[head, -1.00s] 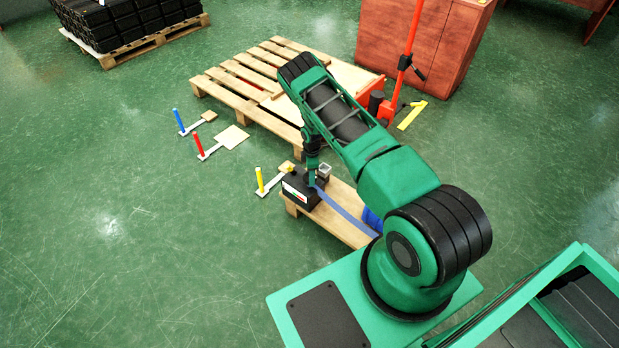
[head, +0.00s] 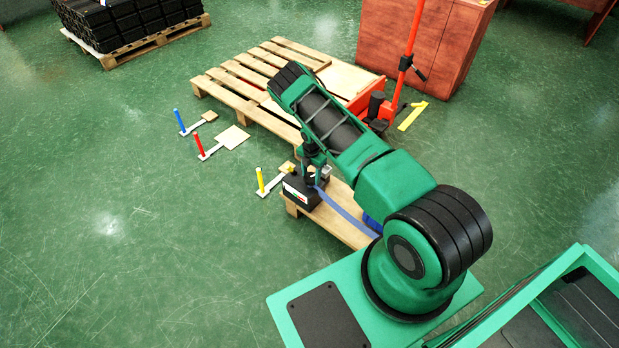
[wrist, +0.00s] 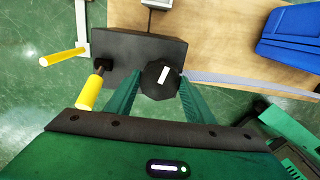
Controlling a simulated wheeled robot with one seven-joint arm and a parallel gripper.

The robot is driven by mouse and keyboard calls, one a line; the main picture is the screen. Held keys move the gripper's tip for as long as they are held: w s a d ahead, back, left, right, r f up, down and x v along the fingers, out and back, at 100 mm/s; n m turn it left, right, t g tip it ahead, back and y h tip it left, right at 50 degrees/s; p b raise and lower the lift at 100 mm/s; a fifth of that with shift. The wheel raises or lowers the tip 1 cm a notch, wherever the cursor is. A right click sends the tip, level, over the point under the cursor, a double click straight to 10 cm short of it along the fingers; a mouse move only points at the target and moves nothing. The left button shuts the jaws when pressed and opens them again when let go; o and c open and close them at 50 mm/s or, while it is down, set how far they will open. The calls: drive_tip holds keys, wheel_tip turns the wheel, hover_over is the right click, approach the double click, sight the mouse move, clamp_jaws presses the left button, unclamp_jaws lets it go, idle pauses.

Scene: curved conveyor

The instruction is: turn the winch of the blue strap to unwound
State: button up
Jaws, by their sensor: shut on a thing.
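In the wrist view, the winch is a dark box with a round black knob (wrist: 151,91) bearing a white mark, which leans slightly right of upright. My gripper (wrist: 160,84) has its green fingers on either side of the knob, shut on it. The blue strap (wrist: 245,82) runs from beside the knob to the right over the wood. In the head view, the black winch box (head: 298,189) sits on a small wooden pallet, with the strap (head: 348,214) leading toward my base. My gripper (head: 313,178) is above the box, its fingertips hard to make out.
A yellow-handled crank (wrist: 88,92) sticks out of the box close to my left finger. A yellow post (head: 260,180) stands beside the pallet; red (head: 199,144) and blue (head: 178,118) posts stand farther off. A blue object (wrist: 290,35) lies on the wood. Open floor lies left.

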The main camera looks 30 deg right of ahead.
sight(311, 178)
drive_tip(key=shift+s+a+f+n, duration=0.15)
drive_tip(key=shift+s+f+n, duration=0.1)
drive_tip(key=shift+s+n, duration=0.2)
drive_tip(key=o, duration=0.9)
drive_tip(key=shift+o, duration=0.8)
drive_tip(key=shift+w+r, duration=0.1)
drive_tip(key=shift+w, duration=0.1)
wheel_tip(311, 178, up, 11)
